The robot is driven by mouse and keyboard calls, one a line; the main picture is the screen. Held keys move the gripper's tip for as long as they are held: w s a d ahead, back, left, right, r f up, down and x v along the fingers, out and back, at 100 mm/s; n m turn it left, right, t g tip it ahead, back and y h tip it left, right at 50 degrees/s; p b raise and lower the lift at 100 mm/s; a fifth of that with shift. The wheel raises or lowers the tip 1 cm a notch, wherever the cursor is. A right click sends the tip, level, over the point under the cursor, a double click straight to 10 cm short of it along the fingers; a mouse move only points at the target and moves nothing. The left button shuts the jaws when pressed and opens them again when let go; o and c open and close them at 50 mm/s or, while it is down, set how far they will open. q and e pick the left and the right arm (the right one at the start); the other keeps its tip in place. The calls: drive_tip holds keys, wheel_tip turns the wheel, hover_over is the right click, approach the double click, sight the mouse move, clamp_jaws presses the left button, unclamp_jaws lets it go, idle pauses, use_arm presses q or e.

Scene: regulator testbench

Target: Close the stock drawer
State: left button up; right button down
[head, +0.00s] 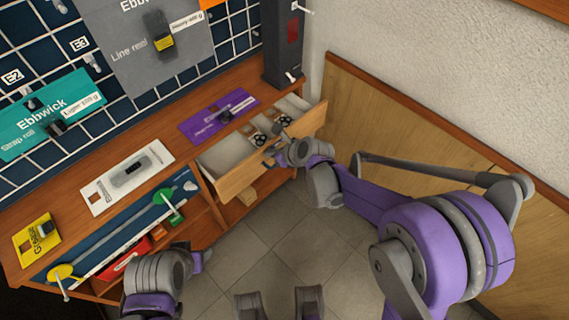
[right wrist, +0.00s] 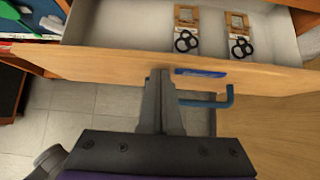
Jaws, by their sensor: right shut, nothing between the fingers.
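The stock drawer (head: 237,182) is pulled out from the wooden bench at its right end. In the right wrist view its wooden front (right wrist: 100,65) runs across the picture, with a blue handle (right wrist: 208,103) on its outer face. Inside lie two small packs with black rings (right wrist: 187,40). My right gripper (head: 277,154) is at the outside of the drawer front, beside the handle. Its fingers (right wrist: 160,73) are shut and empty, their tips at the front panel; contact cannot be told. My left gripper (head: 203,257) is low in front of the bench, its fingers unclear.
The bench top holds a purple card (head: 218,117), a white card (head: 128,176) and a yellow card (head: 37,240). A dark upright unit (head: 284,42) stands behind the drawer. Wooden wall panelling (head: 375,105) is close on the right. Tiled floor (head: 280,235) is open before the bench.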

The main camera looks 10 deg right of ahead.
use_arm(q)
drive_tip(key=shift+s+f, duration=0.1)
drive_tip(key=shift+f, duration=0.2)
use_arm(e)
drive_tip(key=w+a, duration=0.7)
drive_tip(key=w, duration=0.2)
drive_tip(key=shift+w+a, duration=0.15)
drive_tip(key=shift+r, duration=0.15)
